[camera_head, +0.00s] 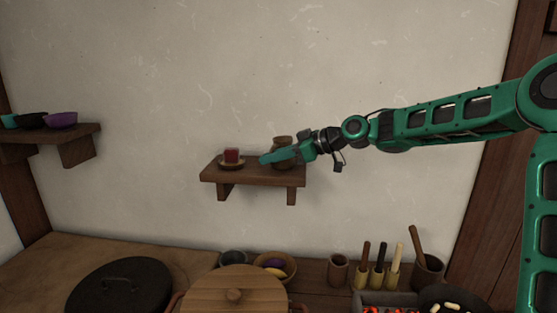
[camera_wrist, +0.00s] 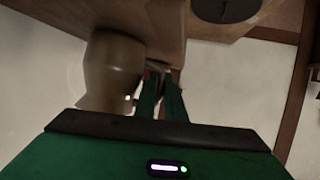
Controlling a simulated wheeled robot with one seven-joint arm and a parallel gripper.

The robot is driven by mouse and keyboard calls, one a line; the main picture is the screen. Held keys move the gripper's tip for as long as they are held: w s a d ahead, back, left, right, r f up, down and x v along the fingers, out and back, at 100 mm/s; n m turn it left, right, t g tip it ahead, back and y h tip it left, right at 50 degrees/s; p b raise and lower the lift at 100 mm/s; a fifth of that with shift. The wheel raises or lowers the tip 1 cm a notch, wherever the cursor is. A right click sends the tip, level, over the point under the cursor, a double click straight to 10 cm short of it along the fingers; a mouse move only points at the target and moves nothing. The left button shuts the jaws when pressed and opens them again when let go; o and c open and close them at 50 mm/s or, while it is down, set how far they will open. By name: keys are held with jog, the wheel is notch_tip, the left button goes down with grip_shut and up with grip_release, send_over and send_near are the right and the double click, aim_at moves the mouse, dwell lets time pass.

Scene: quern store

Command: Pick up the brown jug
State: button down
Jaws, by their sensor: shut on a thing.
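The brown jug (camera_head: 282,141) is at the right end of the small wall shelf (camera_head: 250,174), partly hidden behind my gripper (camera_head: 268,158). In the wrist view the jug (camera_wrist: 112,70) stands large just left of my gripper's fingers (camera_wrist: 160,88). The fingers are close together and shut at the jug's side. The part they hold, perhaps a handle, is hidden between them. The jug appears to be at shelf level; I cannot tell whether it is clear of the board.
A red block (camera_head: 231,155) sits on a small brown dish (camera_head: 230,164) on the same shelf, left of my fingertips. Another shelf (camera_head: 65,132) at left holds bowls. Below, the counter carries a lidded pot (camera_head: 232,291), a dark lid (camera_head: 120,287), pestles and cups.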

jog(key=shift+r, duration=0.15)
jog(key=shift+r, duration=1.3)
jog(key=s+a+r, duration=0.5)
jog(key=a+r, duration=0.3)
jog(key=a, duration=0.2)
jog(key=shift+a, duration=0.15)
jog(key=shift+s+a+r, duration=0.1)
